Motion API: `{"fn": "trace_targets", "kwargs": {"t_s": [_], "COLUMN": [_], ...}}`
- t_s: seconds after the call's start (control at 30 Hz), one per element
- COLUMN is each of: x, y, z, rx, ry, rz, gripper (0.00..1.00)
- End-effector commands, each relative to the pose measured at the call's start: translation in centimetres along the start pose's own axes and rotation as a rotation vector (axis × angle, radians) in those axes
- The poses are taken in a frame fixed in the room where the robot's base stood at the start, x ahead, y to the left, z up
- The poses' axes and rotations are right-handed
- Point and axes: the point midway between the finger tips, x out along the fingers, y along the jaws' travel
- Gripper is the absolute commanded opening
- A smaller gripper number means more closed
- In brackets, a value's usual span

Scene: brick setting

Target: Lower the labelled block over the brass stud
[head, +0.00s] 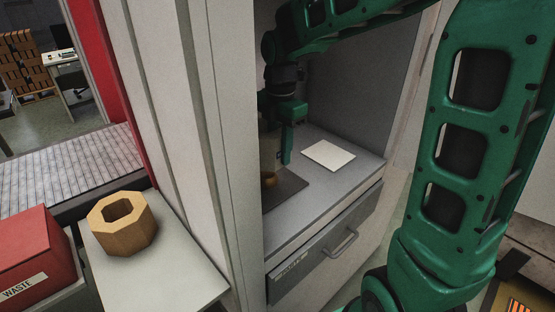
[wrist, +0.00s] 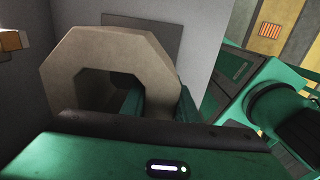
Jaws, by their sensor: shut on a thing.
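The held block (wrist: 75,62) is a pale beige octagonal ring with a square-looking hole, large in the wrist view. My gripper (wrist: 160,108) is shut on one wall of it, one green finger at the hole and the other outside. In the head view my gripper (head: 286,158) hangs inside the alcove. The block is mostly hidden there by the wall edge and my gripper. The brass stud (head: 268,180) shows small on a dark mat (head: 288,190), below my gripper and apart from it. I cannot see a label or tell how well the hole lines up with the stud.
A white card (head: 328,155) lies on the grey shelf (head: 305,225), right of the mat. The alcove's pale side wall (head: 232,150) stands close on the left. Outside, a wooden octagonal ring (head: 122,240) sits on a white counter (head: 165,280) beside a red WASTE box (head: 30,245).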

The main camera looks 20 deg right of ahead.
Motion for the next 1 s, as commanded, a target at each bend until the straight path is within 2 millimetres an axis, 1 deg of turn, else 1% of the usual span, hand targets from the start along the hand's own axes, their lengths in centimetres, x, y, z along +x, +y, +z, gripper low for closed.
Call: {"fn": "trace_targets", "kwargs": {"t_s": [0.03,0.17,0.63,0.77,1.0], "x": [-0.4,-0.8,-0.8,-0.2,1.5], "y": [0.1,0.0,0.0,0.0,0.0], "z": [0.1,0.0,0.0,0.0,0.0], "rx": [0.001,0.0,0.0,0.0,-0.001], "ry": [-0.002,-0.003,-0.003,-0.002,-0.002], "rz": [0.004,0.003,0.002,0.001,0.001], "gripper": [0.0,0.0,0.0,0.0,0.0]}}
